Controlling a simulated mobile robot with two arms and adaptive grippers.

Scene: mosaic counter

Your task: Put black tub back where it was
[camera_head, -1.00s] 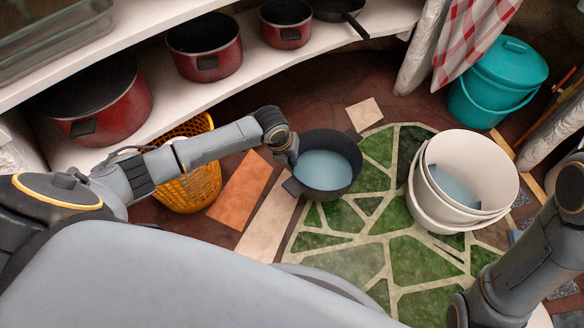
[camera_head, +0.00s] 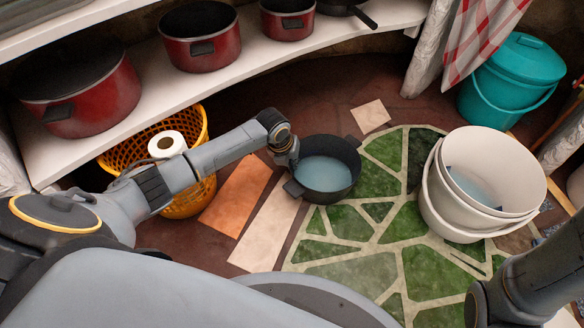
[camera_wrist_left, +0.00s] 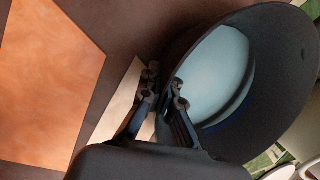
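The black tub (camera_head: 345,185) is upright at the left edge of the green stone mat, with pale blue showing inside and small side handles. I cannot tell whether it touches the floor. My left gripper (camera_head: 293,160) is at its left rim. In the left wrist view the tub (camera_wrist_left: 285,75) fills the right side. The left gripper's fingers (camera_wrist_left: 165,88) straddle its wall, one outside and one inside, and look closed on it. Only a link of my right arm shows at the lower right; its gripper is out of view.
A yellow basket (camera_head: 195,200) holds a white roll (camera_head: 167,144). Red pots (camera_head: 201,50) stand on the white shelf (camera_head: 255,62).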

